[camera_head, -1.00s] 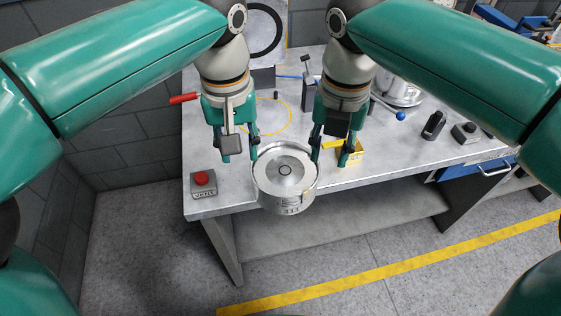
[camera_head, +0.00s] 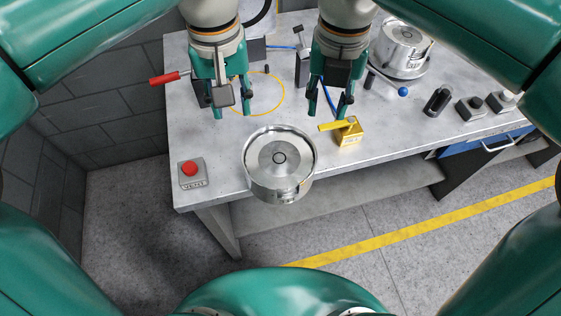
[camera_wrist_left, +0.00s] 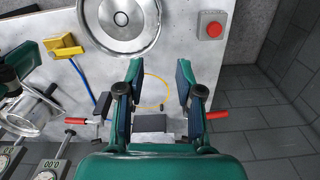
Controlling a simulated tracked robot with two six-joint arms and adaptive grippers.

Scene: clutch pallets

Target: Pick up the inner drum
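A round silver drum (camera_head: 262,172) with a dished top and a small centre hub stands upright at the front edge of the grey table. It also shows at the top of the left wrist view (camera_wrist_left: 100,40). A second silver drum (camera_head: 398,58) stands on a round base at the back right; I cannot tell from looks which is the inner drum. My left gripper (camera_head: 231,110) is open and empty behind and left of the front drum. Its open fingers also show in the wrist view (camera_wrist_left: 159,78). My right gripper (camera_head: 328,112) is open and empty behind and right of it. Neither touches the drum.
A red button box (camera_head: 192,173) sits at the front left corner. A yellow block (camera_head: 348,134) is right of the front drum. A yellow ring (camera_head: 278,105) marks a clear patch behind it. Small black fixtures (camera_head: 437,101) stand at the right.

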